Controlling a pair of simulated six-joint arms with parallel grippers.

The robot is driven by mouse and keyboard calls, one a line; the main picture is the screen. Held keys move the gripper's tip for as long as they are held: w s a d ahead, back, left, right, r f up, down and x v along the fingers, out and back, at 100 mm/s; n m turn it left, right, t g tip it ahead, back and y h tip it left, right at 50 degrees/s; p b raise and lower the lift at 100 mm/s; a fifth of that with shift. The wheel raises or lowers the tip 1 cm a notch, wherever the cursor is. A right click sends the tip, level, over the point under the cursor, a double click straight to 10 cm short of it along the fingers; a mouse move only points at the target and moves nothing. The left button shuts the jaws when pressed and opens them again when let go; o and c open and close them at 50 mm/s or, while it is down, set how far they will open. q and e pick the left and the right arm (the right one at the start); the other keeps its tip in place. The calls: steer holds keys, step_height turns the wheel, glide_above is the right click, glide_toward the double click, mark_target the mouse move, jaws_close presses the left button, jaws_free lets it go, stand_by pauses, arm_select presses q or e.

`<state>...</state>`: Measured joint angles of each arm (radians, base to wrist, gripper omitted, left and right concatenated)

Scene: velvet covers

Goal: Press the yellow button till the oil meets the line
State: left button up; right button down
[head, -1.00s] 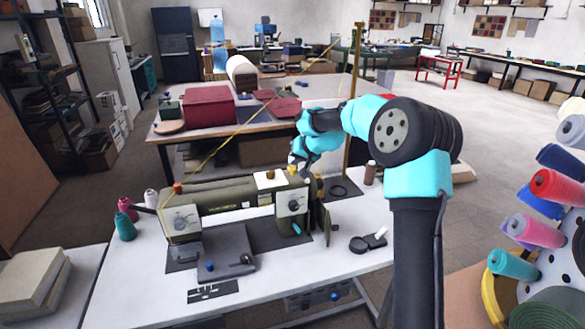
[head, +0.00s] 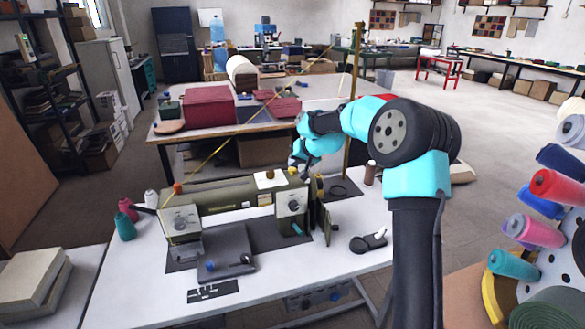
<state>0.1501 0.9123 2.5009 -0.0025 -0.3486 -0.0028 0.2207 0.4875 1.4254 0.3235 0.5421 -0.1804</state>
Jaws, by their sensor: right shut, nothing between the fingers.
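An olive-green sewing machine (head: 230,193) stands on a white table in the head view. Two small yellow caps show on its top: one (head: 270,174) on a white patch, and one (head: 292,171) at the right end, right by my fingertips. I cannot tell for sure which is the yellow button. My right gripper (head: 297,163) is shut and empty, pointing down at the machine's right end; whether it touches the cap there is unclear. The oil and its line are too small to make out. My left gripper is out of view.
Teal, pink and white thread cones (head: 125,226) stand at the table's left. A black-handled item (head: 368,242) lies at the right, and a brown spool (head: 370,173) stands behind it. A yellow thread runs from the machine to a tall post (head: 353,100).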

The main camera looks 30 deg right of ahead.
steer(key=shift+f, duration=0.3)
stand_by(0.5)
steer(key=shift+r, duration=1.25)
steer(key=shift+r, duration=2.55)
